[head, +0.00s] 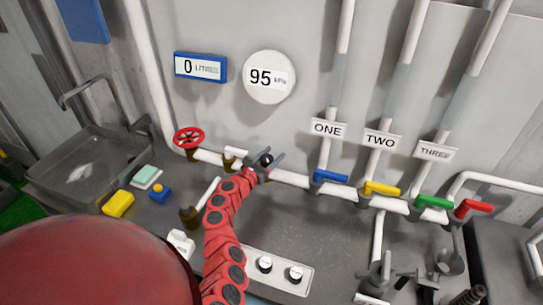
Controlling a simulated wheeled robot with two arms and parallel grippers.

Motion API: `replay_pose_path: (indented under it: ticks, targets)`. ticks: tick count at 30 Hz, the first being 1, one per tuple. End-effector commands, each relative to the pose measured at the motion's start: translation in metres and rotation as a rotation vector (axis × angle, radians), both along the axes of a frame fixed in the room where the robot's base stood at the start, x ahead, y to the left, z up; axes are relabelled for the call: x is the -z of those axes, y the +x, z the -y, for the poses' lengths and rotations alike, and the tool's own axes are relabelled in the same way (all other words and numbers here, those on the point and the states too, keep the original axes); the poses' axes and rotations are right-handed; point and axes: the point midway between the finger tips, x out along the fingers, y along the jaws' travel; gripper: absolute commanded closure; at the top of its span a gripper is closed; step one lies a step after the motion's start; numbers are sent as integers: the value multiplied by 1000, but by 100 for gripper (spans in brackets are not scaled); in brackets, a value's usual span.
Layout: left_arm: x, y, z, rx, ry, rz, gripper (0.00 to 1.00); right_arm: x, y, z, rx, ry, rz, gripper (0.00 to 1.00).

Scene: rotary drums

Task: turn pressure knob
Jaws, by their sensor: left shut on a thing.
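The round white pressure gauge (268,77) on the wall reads 95 kPa. My left gripper (266,161) is at the white horizontal pipe below the gauge, shut on a small dark knob. The jaws mostly hide the knob, so its turn angle cannot be told. A white panel (250,254) on the counter carries two dark knobs with white tops, one in the middle (265,265) and one at the right (296,273). My left arm passes in front of the panel's left part. My right gripper is not in view.
A blue-framed display (200,67) reads 0 litres. A red valve wheel (188,138) is left of my gripper. Blue (330,176), yellow (381,188), green (433,202) and red (474,208) levers line the pipe at right. A sink (85,140) is at left.

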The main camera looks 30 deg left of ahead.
Motion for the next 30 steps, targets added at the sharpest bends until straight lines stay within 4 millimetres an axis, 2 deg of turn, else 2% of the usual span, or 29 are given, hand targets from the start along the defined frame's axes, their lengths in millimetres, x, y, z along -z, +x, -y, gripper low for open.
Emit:
replay_pose_path:
  ticks: [12, 13, 15, 25, 30]
  targets:
    - [0, 0, 0, 8, 1, 0, 97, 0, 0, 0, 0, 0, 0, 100]
    - [0, 0, 0, 7, 1, 0, 40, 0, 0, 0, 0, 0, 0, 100]
    - [0, 0, 0, 7, 1, -1, 29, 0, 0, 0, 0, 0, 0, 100]
    - [0, -1, 0, 7, 0, 0, 29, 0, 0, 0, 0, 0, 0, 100]
    - [0, -12, 1, 8, -1, 4, 29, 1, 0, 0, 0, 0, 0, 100]
